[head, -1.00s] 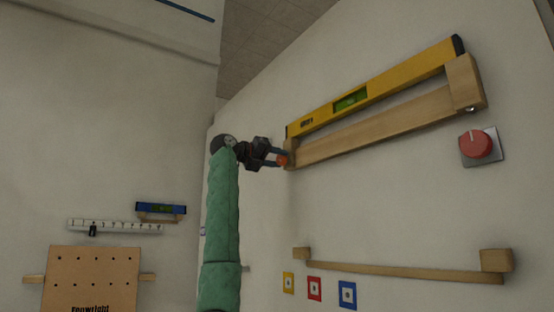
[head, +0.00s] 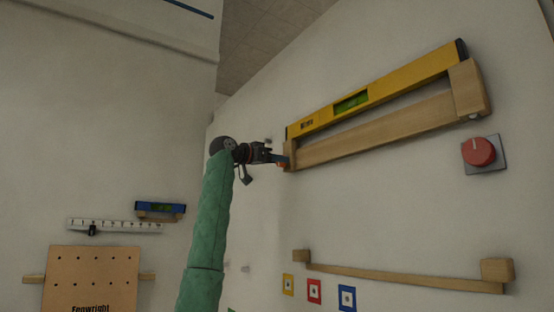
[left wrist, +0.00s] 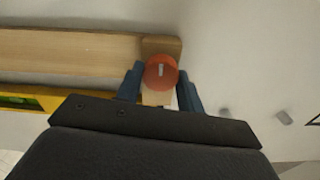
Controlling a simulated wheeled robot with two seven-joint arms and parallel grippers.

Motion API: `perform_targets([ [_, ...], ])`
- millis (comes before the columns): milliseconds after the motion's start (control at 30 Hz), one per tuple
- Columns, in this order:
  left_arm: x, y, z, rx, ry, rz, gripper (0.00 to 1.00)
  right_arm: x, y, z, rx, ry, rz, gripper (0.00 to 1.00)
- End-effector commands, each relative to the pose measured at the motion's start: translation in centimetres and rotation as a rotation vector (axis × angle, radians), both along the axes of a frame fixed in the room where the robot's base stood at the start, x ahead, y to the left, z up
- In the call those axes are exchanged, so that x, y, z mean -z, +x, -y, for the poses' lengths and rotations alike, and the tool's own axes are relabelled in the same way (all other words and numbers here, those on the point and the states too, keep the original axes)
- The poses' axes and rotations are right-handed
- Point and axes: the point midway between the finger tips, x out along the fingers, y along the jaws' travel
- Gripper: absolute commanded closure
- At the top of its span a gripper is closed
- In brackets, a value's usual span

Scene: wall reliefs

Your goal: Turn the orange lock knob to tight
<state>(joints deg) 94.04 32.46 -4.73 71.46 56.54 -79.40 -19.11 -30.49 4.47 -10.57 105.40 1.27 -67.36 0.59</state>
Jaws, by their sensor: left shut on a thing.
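The orange lock knob (left wrist: 160,72) is round with a pale mark on its face. It sits at the end of the wooden bar (left wrist: 75,53), which shows in the head view (head: 385,125) with a yellow spirit level (head: 385,86) resting along it. In the head view the knob (head: 281,165) is mostly hidden by my left gripper (head: 279,161). In the left wrist view my left gripper (left wrist: 160,85) has one blue finger on each side of the knob and is shut on it. My right gripper is in neither view.
A red knob (head: 478,151) on a grey plate is on the wall at right. A lower wooden rail (head: 400,272) and several coloured square tags (head: 314,290) are below. A pegboard (head: 92,278), a white scale (head: 115,226) and a small blue level (head: 160,209) are at left.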

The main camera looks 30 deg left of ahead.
Motion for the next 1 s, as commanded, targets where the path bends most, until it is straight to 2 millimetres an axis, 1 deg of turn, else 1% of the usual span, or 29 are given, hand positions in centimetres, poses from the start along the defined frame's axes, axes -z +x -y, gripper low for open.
perform_targets([
  [100, 0.12, 0.07, 0.0, 0.001, 0.035, 0.011, 0.85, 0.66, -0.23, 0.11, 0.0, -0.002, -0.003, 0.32],
  [233, 0.13, 0.07, 0.02, 0.001, 0.057, 0.021, 0.85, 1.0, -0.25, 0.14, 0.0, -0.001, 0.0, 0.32],
  [700, 0.1, 0.05, 0.03, 0.0, 0.068, 0.027, 0.85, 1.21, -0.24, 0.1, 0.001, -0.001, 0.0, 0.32],
  [733, 0.1, 0.05, 0.03, 0.0, 0.068, 0.027, 0.57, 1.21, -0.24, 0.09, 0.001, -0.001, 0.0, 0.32],
  [800, 0.08, 0.05, 0.02, 0.0, 0.068, 0.027, 0.43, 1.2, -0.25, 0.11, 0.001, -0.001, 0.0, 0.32],
  [833, 0.08, 0.05, 0.02, 0.0, 0.067, 0.027, 0.41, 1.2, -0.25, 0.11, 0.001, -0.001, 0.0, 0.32],
  [1000, 0.03, 0.02, 0.01, 0.0, 0.067, 0.028, 0.41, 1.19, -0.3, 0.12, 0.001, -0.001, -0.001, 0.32],
])
